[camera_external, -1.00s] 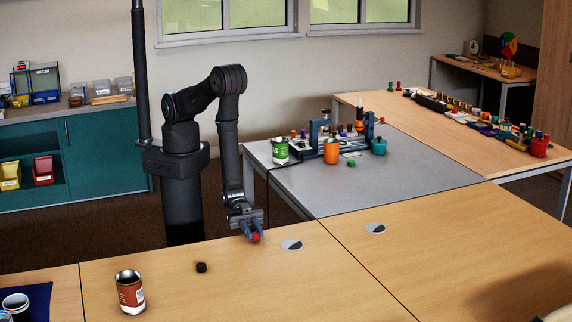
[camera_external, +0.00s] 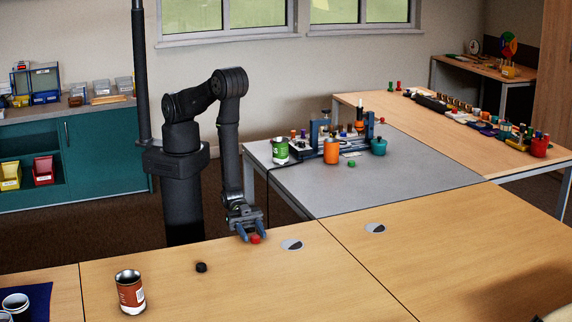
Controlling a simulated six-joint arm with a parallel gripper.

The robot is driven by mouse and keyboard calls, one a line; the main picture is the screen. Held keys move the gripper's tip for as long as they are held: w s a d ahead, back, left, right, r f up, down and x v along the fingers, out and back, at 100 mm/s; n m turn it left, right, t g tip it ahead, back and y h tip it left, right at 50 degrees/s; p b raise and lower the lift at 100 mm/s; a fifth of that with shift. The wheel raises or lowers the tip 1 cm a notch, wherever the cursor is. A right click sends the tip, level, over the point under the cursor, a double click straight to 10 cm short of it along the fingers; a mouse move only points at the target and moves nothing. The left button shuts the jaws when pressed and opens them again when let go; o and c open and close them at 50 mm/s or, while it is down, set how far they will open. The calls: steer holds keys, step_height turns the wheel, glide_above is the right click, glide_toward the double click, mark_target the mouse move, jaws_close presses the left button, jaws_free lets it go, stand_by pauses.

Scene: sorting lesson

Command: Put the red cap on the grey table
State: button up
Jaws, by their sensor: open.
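The red cap (camera_external: 255,239) lies on the near wooden table (camera_external: 200,290), close to its back edge. My gripper (camera_external: 254,237) is low over the table with its blue fingers spread, one on each side of the cap. The jaws are open; I cannot tell whether a finger touches the cap. The grey table (camera_external: 400,177) stands behind and to the right of my gripper, its front part bare.
On the grey table's back part stand a green can (camera_external: 280,151), an orange container (camera_external: 331,151), a teal pot (camera_external: 378,147) and a blue-framed rack. A black cap (camera_external: 201,267) and an open brown can (camera_external: 130,292) stand on the wooden table, left of my gripper.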

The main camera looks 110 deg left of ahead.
steer(key=v, duration=1.5)
steer(key=shift+s+a, duration=0.2)
steer(key=shift+s, duration=0.1)
steer(key=shift+o, duration=0.9)
steer(key=shift+s+a, duration=0.35)
steer(key=shift+s, duration=0.05)
steer(key=shift+w+r, duration=0.1)
steer(key=w+a+m+g+h, duration=0.4)
steer(key=w+a+m+g, duration=0.1)
steer(key=w+m+g, duration=0.3)
steer(key=shift+n, duration=0.6)
steer(key=x, duration=0.6)
steer(key=w+x, duration=0.1)
steer(key=x, duration=1)
steer(key=shift+w+d+r, duration=0.2)
steer(key=shift+w+d, duration=0.05)
steer(key=c, duration=1.1)
